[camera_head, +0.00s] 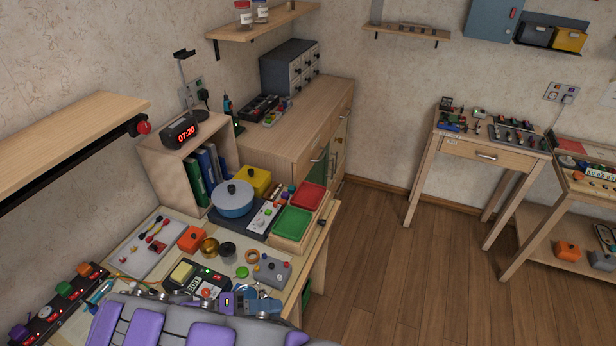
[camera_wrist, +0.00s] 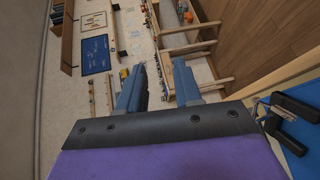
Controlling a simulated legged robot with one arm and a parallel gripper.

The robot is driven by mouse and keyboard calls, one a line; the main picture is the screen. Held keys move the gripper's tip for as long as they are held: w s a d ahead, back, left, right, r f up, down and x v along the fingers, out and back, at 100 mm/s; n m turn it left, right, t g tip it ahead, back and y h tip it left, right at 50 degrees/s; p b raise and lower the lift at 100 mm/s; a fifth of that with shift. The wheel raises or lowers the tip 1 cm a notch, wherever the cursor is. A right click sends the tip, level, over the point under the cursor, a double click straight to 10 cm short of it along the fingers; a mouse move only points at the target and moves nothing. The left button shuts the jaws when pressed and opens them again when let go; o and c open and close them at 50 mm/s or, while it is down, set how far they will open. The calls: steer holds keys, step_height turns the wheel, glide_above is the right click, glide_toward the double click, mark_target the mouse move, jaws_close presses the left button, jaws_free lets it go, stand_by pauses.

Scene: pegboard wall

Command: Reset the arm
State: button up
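My gripper (camera_wrist: 159,72) shows in the wrist view as two blue-grey fingers with a clear gap between them. It is open, and nothing is held between the fingers. In the head view my purple and grey arm lies low along the bottom edge, in front of the near workbench (camera_head: 118,262). Much of the arm is cut off by the frame, and I cannot make out the fingertips clearly there.
The workbench beside my arm is crowded: a blue pot (camera_head: 233,199), red and green trays (camera_head: 293,222), an orange box (camera_head: 192,239) and a keypad device (camera_head: 196,281). A wall shelf (camera_head: 70,135) juts out at left. Open wooden floor (camera_head: 400,270) lies to the right.

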steer(key=d+r+m+g+y, duration=0.2)
steer(key=d+r+g+y, duration=0.15)
steer(key=d+r, duration=0.4)
steer(key=d+r+m+g+y, duration=0.2)
steer(key=d+r+g, duration=0.25)
steer(key=d, duration=0.65)
steer(key=s+d+r+y, duration=0.3)
steer(key=s+d+y, duration=0.2)
steer(key=s+d, duration=0.25)
steer(key=s+a+n+t+y, duration=0.1)
steer(key=s+a+t+y, duration=0.1)
steer(key=s+y, duration=0.3)
steer(key=s+t, duration=0.1)
steer(key=s, duration=0.3)
steer(key=shift+s+a+n, duration=0.2)
steer(key=shift+s+n, duration=0.05)
steer(key=shift+n, duration=0.05)
